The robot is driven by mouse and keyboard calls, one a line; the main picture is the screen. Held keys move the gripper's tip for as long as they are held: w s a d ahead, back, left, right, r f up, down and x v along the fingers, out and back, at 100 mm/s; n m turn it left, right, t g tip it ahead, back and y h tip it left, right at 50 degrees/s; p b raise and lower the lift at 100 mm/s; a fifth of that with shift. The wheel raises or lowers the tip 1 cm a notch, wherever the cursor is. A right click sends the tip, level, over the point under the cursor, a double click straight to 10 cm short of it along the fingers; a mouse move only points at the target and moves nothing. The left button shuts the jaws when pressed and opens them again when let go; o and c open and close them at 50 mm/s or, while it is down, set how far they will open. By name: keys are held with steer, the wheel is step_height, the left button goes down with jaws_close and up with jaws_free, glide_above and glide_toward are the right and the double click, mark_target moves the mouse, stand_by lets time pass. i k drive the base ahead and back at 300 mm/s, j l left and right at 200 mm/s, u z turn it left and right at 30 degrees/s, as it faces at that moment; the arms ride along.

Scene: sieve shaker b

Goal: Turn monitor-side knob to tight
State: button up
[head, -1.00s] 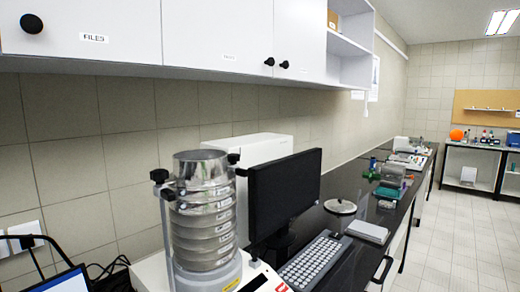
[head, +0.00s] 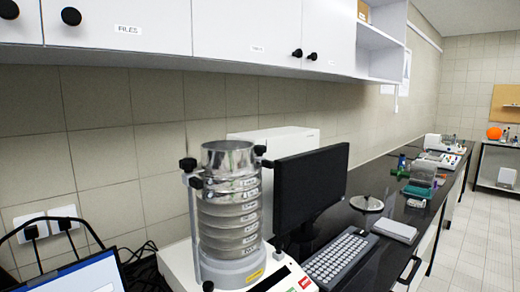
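The sieve shaker (head: 229,215) stands on the bench, a stack of metal sieves on a grey and white base. On the stack's monitor side, a black knob (head: 260,150) sits at the top, with another dark piece (head: 267,163) just below it. The lower part of that side's rod is mostly hidden behind the stack. On the other side are black knobs (head: 187,164) on an upright metal rod. I cannot tell from here how tight any knob is. My gripper is not in view.
A black monitor (head: 312,195) stands close to the stack's right, with a keyboard (head: 340,257) in front. A laptop (head: 80,275) is at lower left. Cabinets (head: 140,25) overhang the bench. A round metal lid (head: 367,203) lies past the monitor. Floor is free at right.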

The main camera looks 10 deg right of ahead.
mark_target(259, 151)
steer(key=i+l, duration=0.35)
steer(key=i+l+u, duration=0.15)
steer(key=i+l, duration=0.15)
steer(key=l, duration=0.25)
